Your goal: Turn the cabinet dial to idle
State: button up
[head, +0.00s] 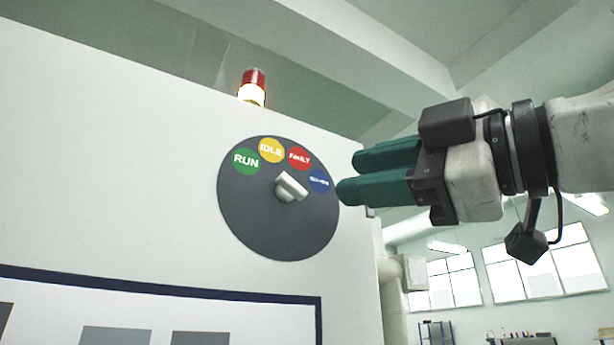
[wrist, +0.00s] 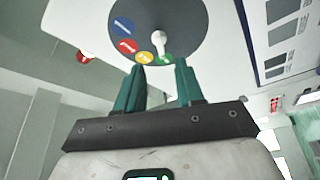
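The dial (head: 262,228) is a dark grey disc on the white cabinet face, with a white knob (head: 291,187) at its middle. Along its upper edge are green RUN (head: 246,160), yellow IDLE (head: 271,150), red FAULT (head: 299,158) and a blue label (head: 320,181) too small to read. My gripper (head: 349,173) has teal fingers, open and empty, to the right of the dial in the head view. In the wrist view, the knob (wrist: 159,40) shows beyond the gap between the fingertips (wrist: 160,68), apart from them.
A red and white beacon (head: 252,87) stands at the cabinet's top edge. A blue-framed panel (head: 200,285) is on the cabinet (head: 110,170) below the dial. A pale pipe (head: 400,272) runs beside the cabinet's right edge. Windows and shelves are far back.

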aim_at(298, 185)
jog(key=p+x, duration=0.2)
jog(key=x, duration=0.5)
jog(key=shift+r, duration=0.15)
jog(key=shift+w+a+p, duration=0.35)
jog(key=shift+w+a, duration=0.1)
jog(key=shift+a, duration=0.05)
jog(key=shift+c, duration=0.2)
jog(key=shift+d, duration=0.1)
grip_shut()
